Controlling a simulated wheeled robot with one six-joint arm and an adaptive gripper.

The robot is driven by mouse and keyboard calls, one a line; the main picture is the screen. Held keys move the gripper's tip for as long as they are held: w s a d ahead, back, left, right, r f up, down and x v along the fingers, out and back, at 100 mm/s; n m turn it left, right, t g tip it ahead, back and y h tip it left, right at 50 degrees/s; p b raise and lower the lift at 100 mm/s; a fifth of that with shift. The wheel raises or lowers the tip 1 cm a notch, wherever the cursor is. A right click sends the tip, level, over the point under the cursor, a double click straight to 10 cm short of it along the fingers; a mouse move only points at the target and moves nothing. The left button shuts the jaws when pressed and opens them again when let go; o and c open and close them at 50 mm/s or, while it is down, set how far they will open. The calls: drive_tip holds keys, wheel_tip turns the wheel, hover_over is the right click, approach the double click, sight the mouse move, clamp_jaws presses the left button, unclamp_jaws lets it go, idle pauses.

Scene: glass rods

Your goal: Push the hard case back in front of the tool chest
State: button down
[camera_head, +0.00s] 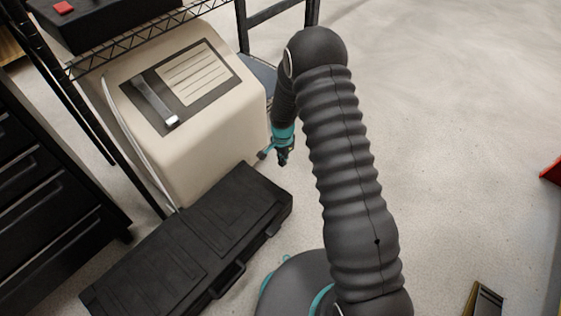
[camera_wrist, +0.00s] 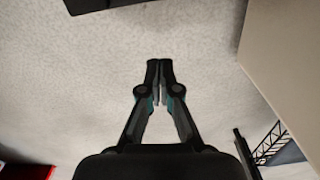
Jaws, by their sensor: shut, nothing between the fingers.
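The black hard case (camera_head: 190,248) lies flat on the floor in the head view, its handle side toward the lower right. Its upper right end is close to a beige cabinet. The black tool chest (camera_head: 45,190) stands at the left, its drawer fronts facing the case, with a strip of floor between them. My gripper (camera_head: 283,162) points down beyond the case's upper right end, apart from it. In the wrist view my gripper (camera_wrist: 159,64) is shut and empty above bare floor. A dark edge at the top of that view is probably the case (camera_wrist: 95,4).
The beige cabinet (camera_head: 215,125) stands beside a black wire rack (camera_head: 130,38), close to my gripper; it also shows in the wrist view (camera_wrist: 290,55). A dark chair (camera_head: 262,75) is behind. Open floor lies to the right, with a red object (camera_head: 552,172) at the edge.

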drive_tip(key=s+a+f, duration=0.2)
drive_tip(key=a+f, duration=0.1)
drive_tip(key=f, duration=0.4)
drive_tip(key=shift+s, duration=0.25)
